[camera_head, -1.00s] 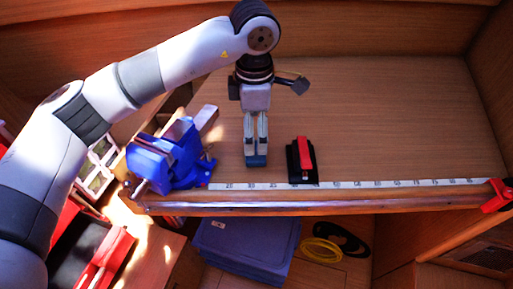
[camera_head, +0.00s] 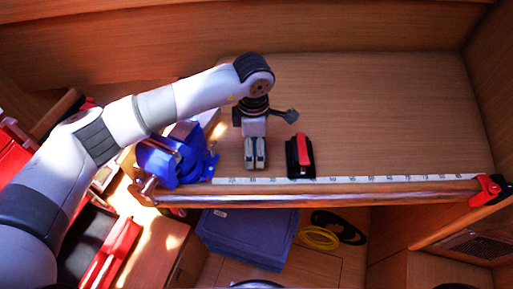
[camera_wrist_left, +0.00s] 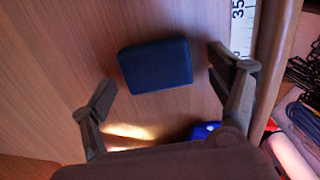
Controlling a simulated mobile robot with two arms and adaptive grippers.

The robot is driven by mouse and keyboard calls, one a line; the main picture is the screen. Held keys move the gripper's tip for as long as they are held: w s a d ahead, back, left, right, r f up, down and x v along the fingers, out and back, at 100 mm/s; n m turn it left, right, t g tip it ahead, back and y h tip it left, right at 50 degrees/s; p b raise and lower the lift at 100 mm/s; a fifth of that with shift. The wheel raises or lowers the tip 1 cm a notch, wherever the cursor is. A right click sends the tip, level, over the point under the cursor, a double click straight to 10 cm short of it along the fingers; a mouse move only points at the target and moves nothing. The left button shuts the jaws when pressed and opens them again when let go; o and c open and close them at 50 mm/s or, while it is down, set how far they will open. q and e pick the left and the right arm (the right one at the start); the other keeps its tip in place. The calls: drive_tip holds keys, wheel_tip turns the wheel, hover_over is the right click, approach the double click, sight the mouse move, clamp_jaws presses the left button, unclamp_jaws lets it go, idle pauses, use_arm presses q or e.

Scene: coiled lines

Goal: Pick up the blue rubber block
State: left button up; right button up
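The blue rubber block (camera_wrist_left: 155,65) is a dark blue, rounded box lying on the wooden bench top in the left wrist view. My left gripper (camera_wrist_left: 160,80) is open there, with one finger on each side of the block and gaps between. The block lies between and slightly beyond the fingertips. In the head view my left gripper (camera_head: 255,166) points down at the bench, left of a black and red tool. The block is not clearly visible there, hidden at the fingers. My right gripper is not in view.
A blue vise (camera_head: 172,160) stands close on the left. A black tool with a red handle (camera_head: 301,156) lies close on the right. A white measuring tape (camera_head: 390,180) runs along the bench's front edge, with a red clamp (camera_head: 486,188) at its end. The bench behind is clear.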

use_arm(q)
drive_tip(key=c, duration=1.2)
